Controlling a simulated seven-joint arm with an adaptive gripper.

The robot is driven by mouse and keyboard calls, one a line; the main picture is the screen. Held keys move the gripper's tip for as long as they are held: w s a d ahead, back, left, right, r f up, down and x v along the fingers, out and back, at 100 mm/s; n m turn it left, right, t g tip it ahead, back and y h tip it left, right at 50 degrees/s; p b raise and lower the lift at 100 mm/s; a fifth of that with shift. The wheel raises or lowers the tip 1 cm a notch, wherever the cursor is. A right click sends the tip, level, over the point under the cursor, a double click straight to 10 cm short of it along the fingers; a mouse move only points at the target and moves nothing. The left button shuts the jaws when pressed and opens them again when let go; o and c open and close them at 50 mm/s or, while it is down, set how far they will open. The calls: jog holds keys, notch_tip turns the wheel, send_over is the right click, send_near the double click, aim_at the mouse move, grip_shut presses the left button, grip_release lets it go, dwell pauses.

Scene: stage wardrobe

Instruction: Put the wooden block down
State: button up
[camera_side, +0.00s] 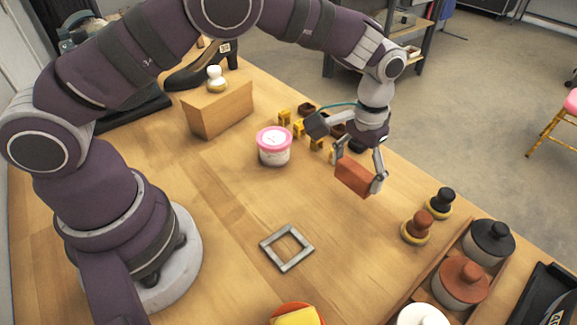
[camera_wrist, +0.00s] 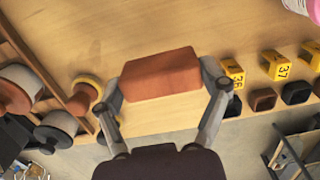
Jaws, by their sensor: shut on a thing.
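The wooden block (camera_side: 353,179) is a reddish-brown rectangular piece. My gripper (camera_side: 357,171) is shut on it, with one finger at each end. In the side view the block hangs slightly tilted over the right part of the table, seemingly a little above the wood. In the wrist view the block (camera_wrist: 160,72) sits between both fingers, with bare tabletop around it. The gap under the block is hard to judge.
A square metal frame (camera_side: 287,248) lies flat on the table (camera_side: 215,215). A pink-lidded tub (camera_side: 274,146) and several yellow numbered pieces (camera_wrist: 232,72) stand nearby. Brown (camera_side: 416,227) and black (camera_side: 440,202) knobbed pieces stand near a tray of lidded pots (camera_side: 462,281).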

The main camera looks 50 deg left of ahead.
aim_at(365, 182)
jog(key=shift+w+d+f, duration=0.1)
jog(key=shift+w+d, duration=0.1)
jog(key=shift+w, duration=0.45)
jog(key=shift+w+d, duration=0.2)
jog(key=shift+w, duration=0.4)
jog(key=shift+f, duration=1.7)
jog(key=shift+f, duration=0.1)
jog(key=o, duration=1)
